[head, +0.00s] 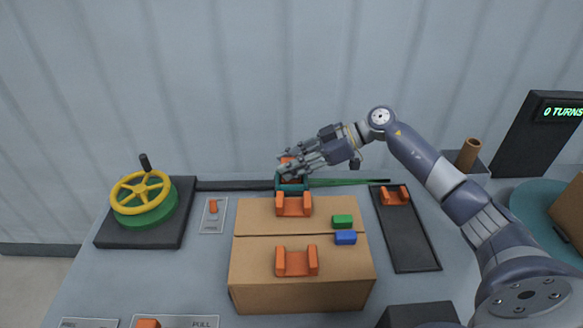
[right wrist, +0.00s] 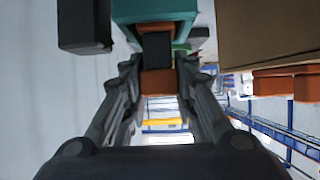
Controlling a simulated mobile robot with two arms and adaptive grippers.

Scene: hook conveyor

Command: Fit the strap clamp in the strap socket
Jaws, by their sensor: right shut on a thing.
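The strap clamp, an orange piece with a dark middle (right wrist: 158,82), is between the fingers of my right gripper (head: 284,168). In the head view only a little orange shows among the fingers. The right gripper is shut on it. The strap socket appears to be the teal block (head: 292,185) at the back of the table, directly below the fingers. It also shows in the right wrist view (right wrist: 150,10), close beyond the clamp. The fingers hide whether the clamp touches or sits in the teal block. My left gripper is not in view.
A cardboard box (head: 250,262) carries two orange brackets, a green block (head: 343,221) and a blue block (head: 345,238). A green strap (head: 350,182) runs right from the teal block. A yellow handwheel (head: 140,192) stands left. A black tray (head: 408,240) with an orange bracket lies right.

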